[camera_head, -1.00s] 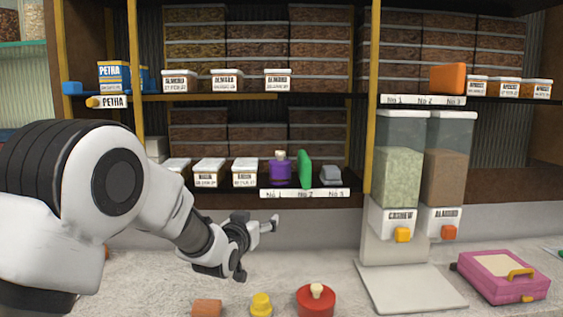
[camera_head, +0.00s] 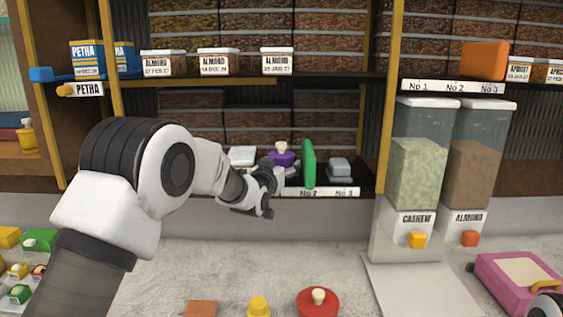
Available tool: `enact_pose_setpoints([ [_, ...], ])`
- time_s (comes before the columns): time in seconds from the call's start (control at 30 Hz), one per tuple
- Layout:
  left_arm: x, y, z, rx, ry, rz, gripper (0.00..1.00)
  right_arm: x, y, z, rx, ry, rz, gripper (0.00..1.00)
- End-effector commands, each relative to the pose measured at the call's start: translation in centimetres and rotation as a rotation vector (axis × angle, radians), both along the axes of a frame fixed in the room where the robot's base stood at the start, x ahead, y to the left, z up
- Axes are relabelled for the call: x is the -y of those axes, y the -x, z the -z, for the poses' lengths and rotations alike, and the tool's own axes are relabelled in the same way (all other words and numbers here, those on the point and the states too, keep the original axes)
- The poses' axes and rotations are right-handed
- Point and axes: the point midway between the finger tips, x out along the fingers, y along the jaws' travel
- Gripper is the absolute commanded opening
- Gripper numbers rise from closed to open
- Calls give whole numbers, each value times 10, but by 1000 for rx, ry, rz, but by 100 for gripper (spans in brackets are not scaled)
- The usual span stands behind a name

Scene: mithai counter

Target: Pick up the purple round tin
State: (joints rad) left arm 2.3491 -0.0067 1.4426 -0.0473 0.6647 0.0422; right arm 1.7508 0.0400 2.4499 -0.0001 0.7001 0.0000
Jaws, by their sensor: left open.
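The purple round tin (camera_head: 281,159) stands on the lower shelf above the shelf label strip, with a cream knob on its lid. Its lower part is hidden behind my left gripper. My left gripper (camera_head: 276,190) is open, at the shelf's front edge, just in front of and below the tin. I cannot tell whether its fingers touch the tin.
A green upright item (camera_head: 309,164) stands close to the right of the tin, then a grey tin (camera_head: 340,169). A white-lidded box (camera_head: 242,156) is to the left. The cashew dispenser (camera_head: 418,165) stands further right. A red lidded tin (camera_head: 318,303) is on the counter.

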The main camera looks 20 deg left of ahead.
Motion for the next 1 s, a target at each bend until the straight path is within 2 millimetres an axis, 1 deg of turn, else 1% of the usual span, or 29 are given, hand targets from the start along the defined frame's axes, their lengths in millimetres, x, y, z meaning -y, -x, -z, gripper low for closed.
enact_pose_setpoints([
  [0.2,0,-2,1,0,0,0,78,0,0,0,-1,0,0,76],
  [0.27,0,-2,1,0,0,0,57,0,1,0,-1,0,0,76],
  [0.3,0,-2,1,0,0,0,42,0,1,0,-1,0,0,76],
  [0.37,0,-2,1,0,0,0,21,0,1,0,-1,0,0,76],
  [0.4,0,-2,1,0,0,0,8,0,1,0,-1,0,0,76],
  [0.63,0,-2,1,-1,0,0,8,0,0,0,-1,0,0,76],
  [0.73,0,-2,-6,2,-1,1,8,0,0,4,-1,0,0,76],
  [0.83,0,-2,-23,5,-1,1,8,0,0,12,-1,0,0,76],
  [1.0,0,-2,-66,6,-1,0,8,0,1,23,-1,0,0,76],
])
